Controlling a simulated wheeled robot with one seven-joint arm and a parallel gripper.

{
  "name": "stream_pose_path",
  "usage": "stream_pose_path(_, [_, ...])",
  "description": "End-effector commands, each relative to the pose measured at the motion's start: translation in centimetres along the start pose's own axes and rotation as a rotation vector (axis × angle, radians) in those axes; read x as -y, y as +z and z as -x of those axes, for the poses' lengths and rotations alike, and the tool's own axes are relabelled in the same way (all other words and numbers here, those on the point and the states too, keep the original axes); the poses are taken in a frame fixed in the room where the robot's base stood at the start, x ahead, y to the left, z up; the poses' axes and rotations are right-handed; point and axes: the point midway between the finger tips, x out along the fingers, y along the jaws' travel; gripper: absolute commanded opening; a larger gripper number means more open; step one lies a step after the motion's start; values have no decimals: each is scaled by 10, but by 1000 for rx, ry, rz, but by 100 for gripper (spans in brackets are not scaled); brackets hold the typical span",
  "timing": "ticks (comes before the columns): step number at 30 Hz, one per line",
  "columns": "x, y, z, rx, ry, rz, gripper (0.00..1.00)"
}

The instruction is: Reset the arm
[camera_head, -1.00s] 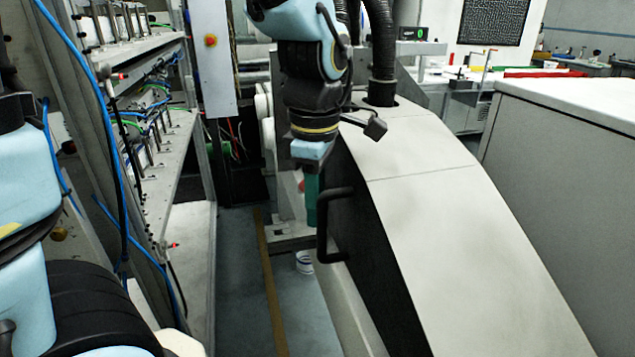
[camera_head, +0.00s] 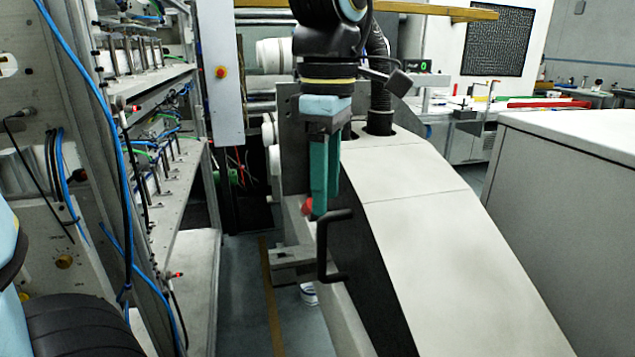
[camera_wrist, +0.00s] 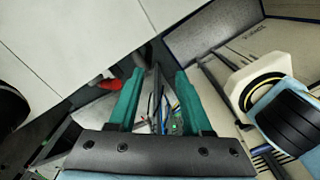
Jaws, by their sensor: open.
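My gripper (camera_head: 322,212) hangs with its two green fingers pointing down in the head view, beside the black handle on the white sloped machine cover. In the wrist view my gripper (camera_wrist: 156,75) shows its two green fingers spread apart with nothing between them. It is open and empty. A small red part (camera_head: 307,207) shows just beside the fingers in the head view. Whether the fingers touch the handle or the red part cannot be told.
The white sloped cover (camera_head: 450,240) with its black handle (camera_head: 322,250) fills the middle right. A grey cabinet (camera_head: 570,200) stands at the right. Racks with blue cables (camera_head: 125,190) line the left. A narrow floor strip (camera_head: 240,310) lies between the racks and the machine.

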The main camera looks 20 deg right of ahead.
Motion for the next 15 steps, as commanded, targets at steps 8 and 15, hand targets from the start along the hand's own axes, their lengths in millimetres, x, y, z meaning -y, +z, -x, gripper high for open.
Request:
stream_pose_path(8, [-4,-11,-6,1,2,-24,50])
stream_pose_path(15, [-17,-77,-44,0,34,-224,50])
